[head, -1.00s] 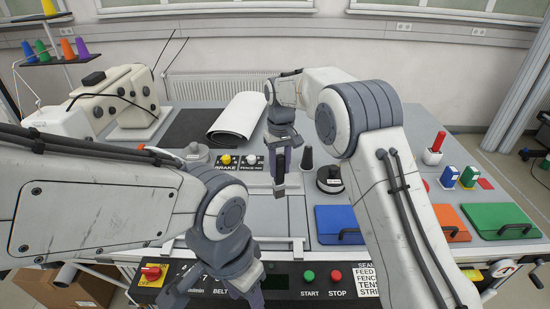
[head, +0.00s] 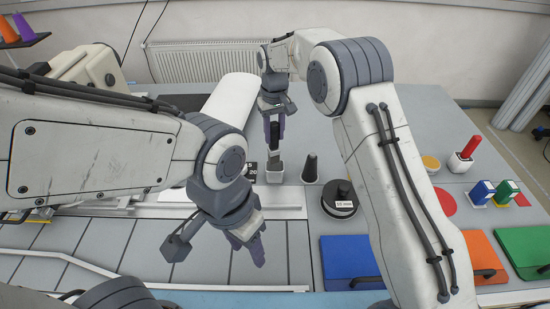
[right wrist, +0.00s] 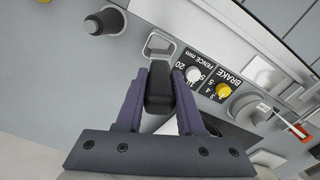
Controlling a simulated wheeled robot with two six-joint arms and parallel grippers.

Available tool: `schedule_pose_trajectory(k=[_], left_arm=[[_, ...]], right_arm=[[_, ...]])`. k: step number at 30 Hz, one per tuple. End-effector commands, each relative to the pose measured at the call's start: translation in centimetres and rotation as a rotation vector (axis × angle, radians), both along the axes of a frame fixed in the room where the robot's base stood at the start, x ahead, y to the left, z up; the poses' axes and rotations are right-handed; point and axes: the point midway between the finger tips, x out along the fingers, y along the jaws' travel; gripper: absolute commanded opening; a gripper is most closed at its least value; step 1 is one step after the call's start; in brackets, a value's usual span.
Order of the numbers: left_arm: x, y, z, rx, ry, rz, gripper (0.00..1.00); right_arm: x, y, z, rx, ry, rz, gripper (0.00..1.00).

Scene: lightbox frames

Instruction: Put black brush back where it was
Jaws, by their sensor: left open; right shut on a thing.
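My right gripper (head: 275,124) is shut on the black brush (head: 274,146) and holds it roughly upright. The brush also shows between the purple fingers in the right wrist view (right wrist: 158,90). A small square grey holder (head: 273,178) stands directly below the brush in the head view; its open rim shows just beyond the brush in the right wrist view (right wrist: 158,46). I cannot tell whether the brush's lower end is inside the holder or just above it. My left gripper (head: 252,245) is open and empty, nearer to me, over the table front.
A black cone-shaped object in a grey base (head: 310,169) stands right of the holder. A black round weight (head: 340,198) is further right. A white roll (head: 232,108) lies behind at the left. BRAKE and FENCE knobs (right wrist: 222,90) sit close beside the holder.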

Motion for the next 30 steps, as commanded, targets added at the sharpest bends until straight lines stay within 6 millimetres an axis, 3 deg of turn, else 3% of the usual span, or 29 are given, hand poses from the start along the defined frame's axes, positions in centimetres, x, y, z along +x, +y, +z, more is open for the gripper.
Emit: schedule_pose_trajectory(k=[3,16,28,29,30], left_arm=[[0.0,0.0,1.3,0.000,0.000,-0.002,0.50],[0.0,0.0,3.4,0.000,0.000,-0.005,0.50],[0.0,0.0,2.9,0.000,0.000,-0.005,0.50],[0.0,0.0,3.0,0.000,0.000,-0.005,0.50],[0.0,0.0,3.0,0.000,0.000,-0.005,0.50]], right_arm=[[-0.1,-0.2,-2.0,-0.002,0.005,-0.003,0.00],[0.0,-0.5,-7.2,-0.001,0.002,-0.006,0.00],[0.0,-0.4,-8.0,0.000,0.000,-0.005,0.00],[0.0,-0.4,-8.0,0.000,0.000,-0.005,0.41],[0.0,-0.4,-7.9,0.000,0.000,-0.005,0.56]])
